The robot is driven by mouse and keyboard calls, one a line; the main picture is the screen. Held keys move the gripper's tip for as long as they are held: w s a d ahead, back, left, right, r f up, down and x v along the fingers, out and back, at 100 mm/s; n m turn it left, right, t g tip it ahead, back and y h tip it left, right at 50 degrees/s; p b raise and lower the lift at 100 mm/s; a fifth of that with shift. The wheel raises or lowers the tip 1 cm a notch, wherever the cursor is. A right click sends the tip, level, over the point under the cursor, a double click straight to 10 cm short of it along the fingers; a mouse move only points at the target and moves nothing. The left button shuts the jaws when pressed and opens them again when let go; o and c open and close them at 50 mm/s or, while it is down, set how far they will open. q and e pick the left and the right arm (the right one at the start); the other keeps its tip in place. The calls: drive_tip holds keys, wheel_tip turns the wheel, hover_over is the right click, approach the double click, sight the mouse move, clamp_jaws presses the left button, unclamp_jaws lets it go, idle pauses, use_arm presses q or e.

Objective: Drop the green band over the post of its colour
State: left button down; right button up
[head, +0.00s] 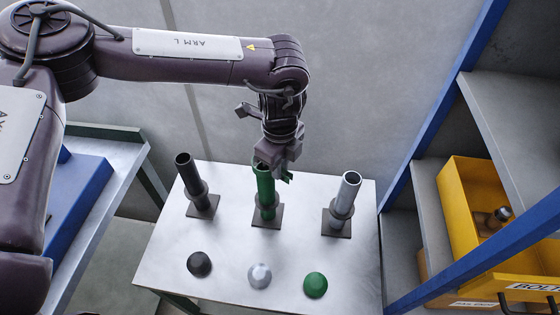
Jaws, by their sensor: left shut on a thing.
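The green post (265,190) stands upright on a dark square base in the middle of the white table. My left gripper (277,163) is at the top of this post, pointing down. It is shut on the green band (287,177), of which only a small part shows beside the post's upper end. The gripper's fingers hide the rest. I cannot tell whether the band is around the post top or beside it. My right gripper is not in view.
A black post (187,173) stands to the left and a silver post (346,190) to the right. Black (199,264), grey (259,275) and green (315,285) domes lie in front on the table (225,235). A shelf with a yellow bin (462,215) stands at right.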

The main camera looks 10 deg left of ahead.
use_arm(q)
wheel_tip(320, 180, down, 14)
drive_tip(key=b, duration=0.9)
drive_tip(key=c, duration=1.3)
unclamp_jaws()
wheel_tip(320, 180, up, 8)
drive_tip(key=shift+d+f+b, duration=0.1)
drive_tip(key=shift+d+b, duration=0.05)
drive_tip(key=shift+b, duration=0.55)
